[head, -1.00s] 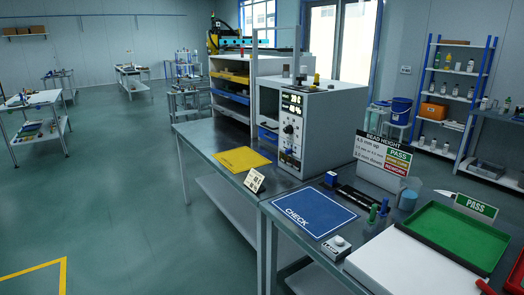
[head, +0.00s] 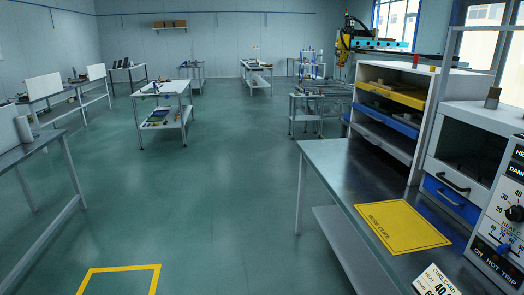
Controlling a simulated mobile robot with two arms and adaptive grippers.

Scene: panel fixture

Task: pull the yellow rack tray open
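The yellow rack tray (head: 396,94) is the upper coloured tray in a grey-white rack at the right of the head view. It sits in its slot, and how far it stands out is hard to tell. A blue tray (head: 388,122) sits in the slot below it. Neither of my grippers is in view.
The rack (head: 424,77) stands on a grey workbench (head: 338,170) beside a control unit (head: 501,222) and an oven-like box. A yellow mat (head: 403,227) and a small card (head: 437,281) lie on the bench. The floor (head: 220,200) left of the bench is clear.

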